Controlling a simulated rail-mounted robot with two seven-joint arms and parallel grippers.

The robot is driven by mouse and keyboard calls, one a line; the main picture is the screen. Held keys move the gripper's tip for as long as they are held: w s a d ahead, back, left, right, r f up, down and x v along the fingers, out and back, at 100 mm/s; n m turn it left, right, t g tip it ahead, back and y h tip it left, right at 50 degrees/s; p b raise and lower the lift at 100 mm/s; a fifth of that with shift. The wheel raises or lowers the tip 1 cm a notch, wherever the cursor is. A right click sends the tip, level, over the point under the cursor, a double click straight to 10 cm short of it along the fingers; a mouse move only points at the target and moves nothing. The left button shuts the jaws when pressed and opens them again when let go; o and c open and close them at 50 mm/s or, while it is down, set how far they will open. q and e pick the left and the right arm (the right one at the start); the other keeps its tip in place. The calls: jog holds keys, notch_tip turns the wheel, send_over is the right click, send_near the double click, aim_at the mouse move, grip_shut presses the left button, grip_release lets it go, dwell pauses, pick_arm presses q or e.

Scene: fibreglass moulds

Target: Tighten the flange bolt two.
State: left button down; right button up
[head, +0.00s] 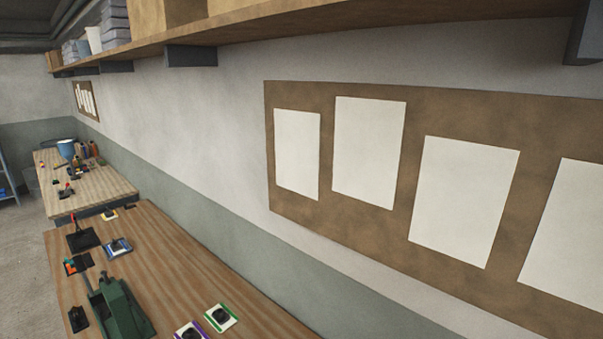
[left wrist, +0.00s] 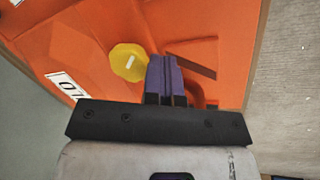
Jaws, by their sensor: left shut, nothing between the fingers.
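In the left wrist view, a yellow lobed knob (left wrist: 129,63) with a short white mark sits on an orange mould (left wrist: 100,25). It may be a flange bolt head, but I cannot tell which number it has. My left gripper (left wrist: 165,62) has its purple fingers shut together with nothing between them. The fingertips are just right of the yellow knob in that view; I cannot tell whether they touch it. The head view shows neither gripper, nor the orange mould. My right gripper is not in view.
The head view shows a wooden bench (head: 185,262) with a green tool (head: 122,308) and small dark items, below a wall board (head: 420,120) with white sheets.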

pick_arm(q)
jog(key=shift+w+a+p, duration=0.15)
jog(key=shift+w+p, duration=0.2)
jog(key=shift+w, duration=0.2)
jog(key=shift+w+a, duration=0.15)
jog(key=shift+w, duration=0.8)
dwell(0.7)
jog(key=shift+a, duration=0.35)
jog(key=shift+r, duration=0.1)
jog(key=p+v, duration=0.3)
jog(key=p, duration=0.1)
jog(key=d+p+v, duration=0.1)
jog(key=p+v, duration=0.1)
jog(key=shift+w+r+p, duration=0.15)
jog(key=shift+r+p, duration=0.25)
jog(key=shift+r, duration=0.05)
